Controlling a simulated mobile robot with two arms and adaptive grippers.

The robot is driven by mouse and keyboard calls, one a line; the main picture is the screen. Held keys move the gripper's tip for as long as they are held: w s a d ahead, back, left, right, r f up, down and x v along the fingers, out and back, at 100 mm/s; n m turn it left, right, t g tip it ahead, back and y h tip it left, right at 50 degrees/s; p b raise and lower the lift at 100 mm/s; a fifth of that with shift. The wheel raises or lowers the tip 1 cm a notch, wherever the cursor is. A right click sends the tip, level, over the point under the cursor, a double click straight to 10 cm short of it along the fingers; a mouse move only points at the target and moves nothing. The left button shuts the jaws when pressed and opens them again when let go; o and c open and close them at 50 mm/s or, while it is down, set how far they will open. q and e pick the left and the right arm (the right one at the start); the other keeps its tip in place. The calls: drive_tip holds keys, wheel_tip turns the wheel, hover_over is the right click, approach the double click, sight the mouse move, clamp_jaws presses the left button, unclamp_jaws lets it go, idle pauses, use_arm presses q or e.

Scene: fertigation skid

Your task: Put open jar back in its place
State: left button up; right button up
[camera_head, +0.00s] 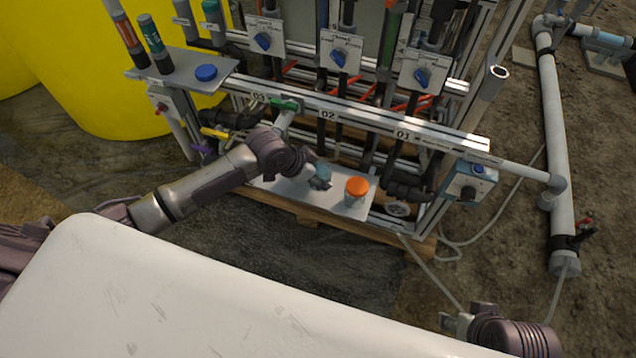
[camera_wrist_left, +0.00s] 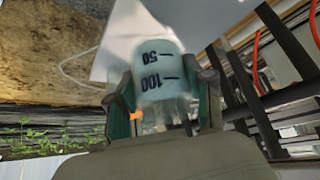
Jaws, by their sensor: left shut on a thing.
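The open jar (camera_wrist_left: 157,70) is a pale, translucent blue cup with black marks 50 and 100, which appear upside down in the left wrist view. My left gripper (camera_head: 318,178) is shut on it, one finger on each side, low over the metal shelf (camera_head: 278,192) at the skid's front. Whether the jar touches the shelf I cannot tell. A second jar with an orange lid (camera_head: 357,186) stands on the shelf just right of the left gripper. My right gripper (camera_head: 456,323) is at the bottom right, away from the skid; its opening is unclear.
The skid's rail (camera_head: 365,125) and several blue-knobbed valve panels (camera_head: 340,51) rise behind the shelf. A blue cap (camera_head: 206,72) lies on the upper left plate (camera_head: 180,66) beside upright probes. A grey pipe (camera_head: 556,110) stands right. Yellow tanks (camera_head: 90,70) fill the back left.

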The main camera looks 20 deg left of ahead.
use_arm(q)
wheel_tip(320, 180, down, 3)
drive_tip(key=shift+f+b, duration=0.15)
drive_tip(key=shift+b, duration=0.3)
drive_tip(key=o, duration=1.4)
drive_tip(key=shift+c, duration=0.2)
